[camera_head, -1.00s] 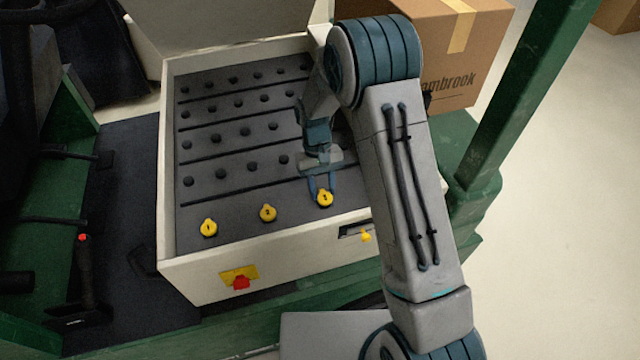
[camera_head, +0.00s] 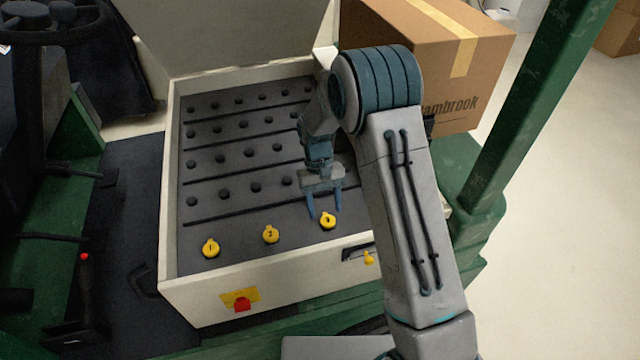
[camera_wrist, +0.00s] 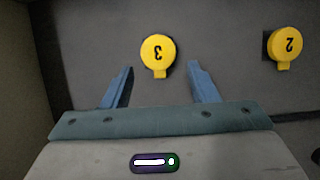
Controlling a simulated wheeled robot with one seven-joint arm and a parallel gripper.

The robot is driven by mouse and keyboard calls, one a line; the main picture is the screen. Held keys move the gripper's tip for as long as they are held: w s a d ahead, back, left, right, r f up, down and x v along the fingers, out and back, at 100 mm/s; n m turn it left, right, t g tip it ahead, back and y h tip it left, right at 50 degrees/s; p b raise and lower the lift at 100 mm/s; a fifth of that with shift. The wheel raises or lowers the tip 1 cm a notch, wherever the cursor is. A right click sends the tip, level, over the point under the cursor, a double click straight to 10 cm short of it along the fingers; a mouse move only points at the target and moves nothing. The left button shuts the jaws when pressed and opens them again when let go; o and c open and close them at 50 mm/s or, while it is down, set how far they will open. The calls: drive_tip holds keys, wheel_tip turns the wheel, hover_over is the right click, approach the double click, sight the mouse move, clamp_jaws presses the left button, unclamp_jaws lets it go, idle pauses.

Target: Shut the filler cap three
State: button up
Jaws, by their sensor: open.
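Filler cap three (camera_head: 328,221) is a round yellow cap marked 3 at the front right of the open box's dark panel. It also shows in the wrist view (camera_wrist: 158,52), where it appears to lie flat over its opening, its tab toward my gripper. My gripper (camera_head: 325,216) is open and empty, with its blue fingers just behind cap three in the head view. In the wrist view, the fingertips (camera_wrist: 160,65) stand to either side of the cap's near edge, apart from it. Whether the cap is fully seated cannot be told.
Caps one (camera_head: 210,248) and two (camera_head: 270,234) lie to the left in the same row. Rows of black knobs (camera_head: 255,187) stand behind. The box's pale wall (camera_head: 200,300) rises around the panel. A cardboard carton (camera_head: 430,60) and green post (camera_head: 535,110) stand at the right.

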drive_tip(key=b+v, duration=0.1)
drive_tip(key=v, duration=1.1)
drive_tip(key=shift+r+b, duration=0.25)
drive_tip(key=shift+b, duration=0.05)
drive_tip(key=shift+r, duration=0.1)
drive_tip(key=s+d+r+m+t+y, duration=0.1)
drive_tip(key=s+d+r+t, duration=0.3)
drive_tip(key=s+d+r, duration=0.55)
drive_tip(key=s+d+m+t, duration=0.2)
drive_tip(key=s+d, duration=0.3)
drive_tip(key=s, duration=1)
drive_tip(key=shift+s+r+t, duration=0.2)
drive_tip(key=shift+s+t, duration=0.15)
drive_tip(key=shift+t, duration=0.45)
